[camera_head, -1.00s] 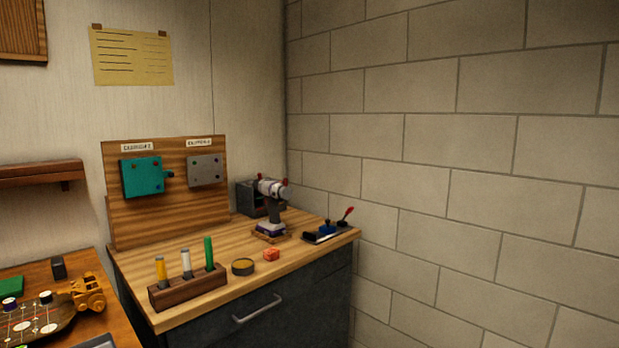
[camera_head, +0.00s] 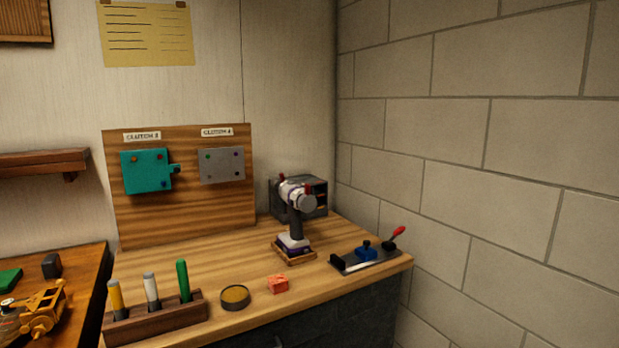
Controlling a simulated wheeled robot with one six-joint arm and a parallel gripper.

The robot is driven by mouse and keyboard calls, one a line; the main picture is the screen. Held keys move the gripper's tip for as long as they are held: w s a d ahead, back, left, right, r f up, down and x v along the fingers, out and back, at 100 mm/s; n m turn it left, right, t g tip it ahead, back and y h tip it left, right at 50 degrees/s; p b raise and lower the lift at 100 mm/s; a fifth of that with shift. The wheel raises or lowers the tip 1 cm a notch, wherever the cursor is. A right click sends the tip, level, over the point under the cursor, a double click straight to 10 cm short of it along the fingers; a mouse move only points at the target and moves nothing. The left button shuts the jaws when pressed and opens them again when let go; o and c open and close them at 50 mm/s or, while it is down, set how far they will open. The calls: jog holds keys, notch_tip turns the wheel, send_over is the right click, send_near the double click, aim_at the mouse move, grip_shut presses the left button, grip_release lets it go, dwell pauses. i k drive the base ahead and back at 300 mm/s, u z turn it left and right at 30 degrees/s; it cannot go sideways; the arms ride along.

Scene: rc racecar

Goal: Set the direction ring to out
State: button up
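A drill (camera_head: 295,207) with a white and purple body, a dark handle and red parts at its head stands upright on a small wooden base (camera_head: 294,254) on the workbench, in the head camera view. A direction ring cannot be made out on it at this size, nor can its setting. My gripper is not in view.
The wooden bench (camera_head: 210,262) holds a rack of markers (camera_head: 155,318), a round tin (camera_head: 235,297), a red block (camera_head: 278,284) and a black clamp tray (camera_head: 367,258). A dark box (camera_head: 311,193) stands behind the drill. A brick wall (camera_head: 480,150) bounds the right.

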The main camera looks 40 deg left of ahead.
aim_at(307, 202)
jog(key=u, duration=0.35)
jog(key=i, duration=0.75)
jog(key=u, duration=1.25)
jog(key=i, duration=0.65)
jog(key=u, duration=0.65)
